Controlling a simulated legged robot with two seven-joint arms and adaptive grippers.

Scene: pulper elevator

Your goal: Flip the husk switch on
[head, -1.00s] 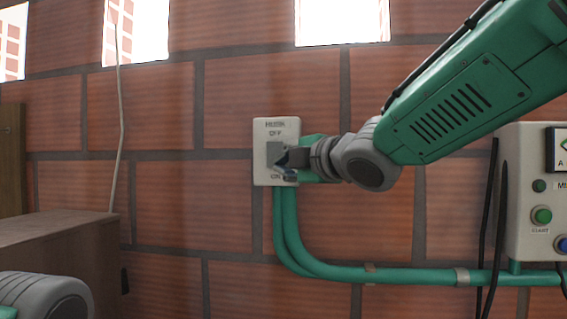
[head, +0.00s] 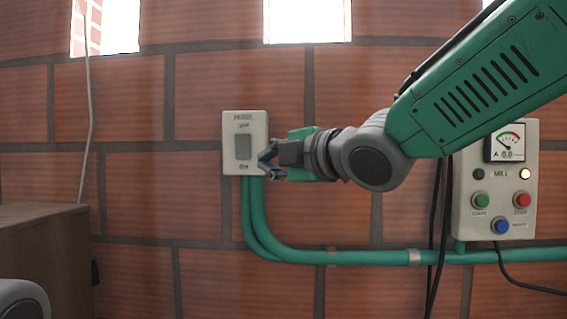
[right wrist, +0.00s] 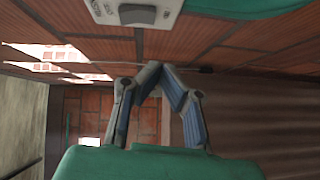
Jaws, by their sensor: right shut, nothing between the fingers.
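The husk switch plate (head: 230,160) is white and fixed to the brick wall left of centre in the head view. My right gripper (head: 268,158) is shut and empty, just right of the plate's lower half. In the right wrist view, the plate (right wrist: 112,12) is at the top edge, apart from the closed fingertips (right wrist: 150,70). My left gripper is out of view.
A MILL panel (head: 461,222) with a gauge, lamps and buttons hangs on the right. A green conduit (head: 300,255) runs from below the switch towards it. Black cables (head: 433,250) hang by the panel. A brown box-like surface (head: 40,250) stands at lower left.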

